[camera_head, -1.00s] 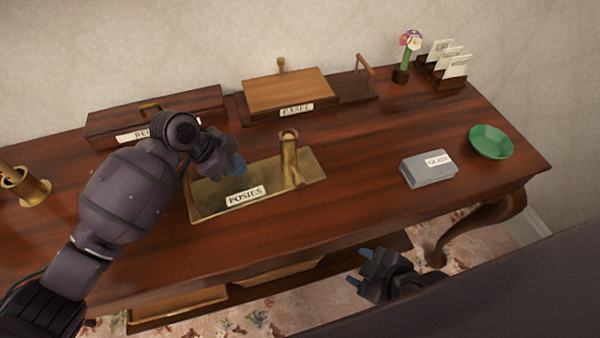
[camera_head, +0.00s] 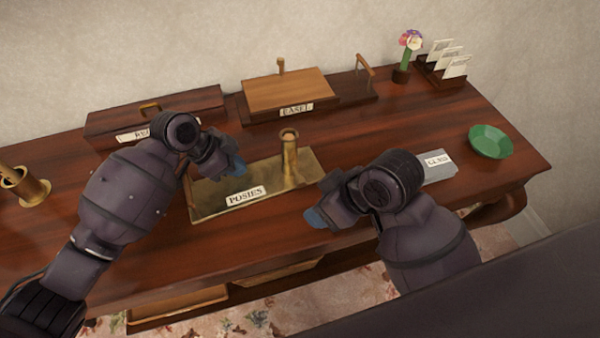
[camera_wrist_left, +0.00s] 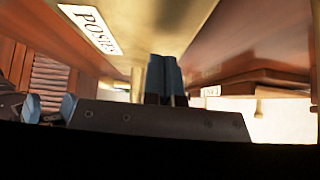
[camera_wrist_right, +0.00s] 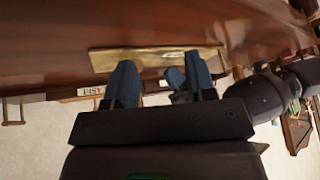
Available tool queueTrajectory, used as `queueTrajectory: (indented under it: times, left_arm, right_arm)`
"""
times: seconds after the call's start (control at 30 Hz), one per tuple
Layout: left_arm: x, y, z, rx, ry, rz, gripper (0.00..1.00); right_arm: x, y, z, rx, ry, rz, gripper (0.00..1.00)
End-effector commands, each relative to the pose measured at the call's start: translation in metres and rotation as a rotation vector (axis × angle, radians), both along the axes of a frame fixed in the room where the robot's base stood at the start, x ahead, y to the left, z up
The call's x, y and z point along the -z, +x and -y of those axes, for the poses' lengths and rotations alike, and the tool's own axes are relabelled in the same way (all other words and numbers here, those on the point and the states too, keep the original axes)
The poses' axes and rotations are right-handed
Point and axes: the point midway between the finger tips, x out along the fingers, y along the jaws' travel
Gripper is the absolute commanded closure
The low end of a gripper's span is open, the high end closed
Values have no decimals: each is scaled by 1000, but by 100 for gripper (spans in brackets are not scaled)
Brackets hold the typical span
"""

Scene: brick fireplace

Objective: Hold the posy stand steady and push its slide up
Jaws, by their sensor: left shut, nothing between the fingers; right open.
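The posy stand is a flat brass plate (camera_head: 215,203) with an upright brass tube (camera_head: 290,160) near its right end and a white POSIES label on its front. The slide cannot be made out as a separate part. My left gripper (camera_head: 238,166) is shut and empty above the plate's left part, left of the tube and apart from it. Its closed blue fingers fill the middle of the left wrist view (camera_wrist_left: 165,75). My right gripper (camera_head: 316,217) hangs near the plate's front right corner. The right wrist view (camera_wrist_right: 162,85) shows its fingers apart and empty, with the plate beyond.
A grey labelled box (camera_head: 438,168) is partly hidden behind my right arm. A green dish (camera_head: 490,141), a flower in a pot (camera_head: 402,73) and a card rack (camera_head: 440,74) stand on the right. An easel (camera_head: 285,90) and a wooden case (camera_head: 190,103) line the back.

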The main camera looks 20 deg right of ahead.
Motion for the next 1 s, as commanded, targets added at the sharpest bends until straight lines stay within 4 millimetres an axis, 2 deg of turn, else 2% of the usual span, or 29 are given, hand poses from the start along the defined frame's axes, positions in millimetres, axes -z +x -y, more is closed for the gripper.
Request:
queueTrajectory:
  times: [0.03, 0.3, 0.6, 0.77, 1.0]
  left_arm:
    - [5, -2, 1, 1, -1, -8, 100]
    - [4, -2, 1, 1, -1, -8, 100]
    - [4, -2, 1, 1, -1, -6, 100]
    - [4, -2, 1, 1, 0, -5, 100]
    - [4, -1, 1, 1, 0, -5, 100]
  right_arm:
    - [-6, 8, 0, 37, -1, -16, 50]
    - [-43, 38, 5, 295, 7, -116, 50]
    - [-70, 55, 10, 496, 15, -165, 50]
    - [-70, 59, 10, 525, 16, -173, 50]
    - [-40, 70, 4, 527, 16, -177, 50]
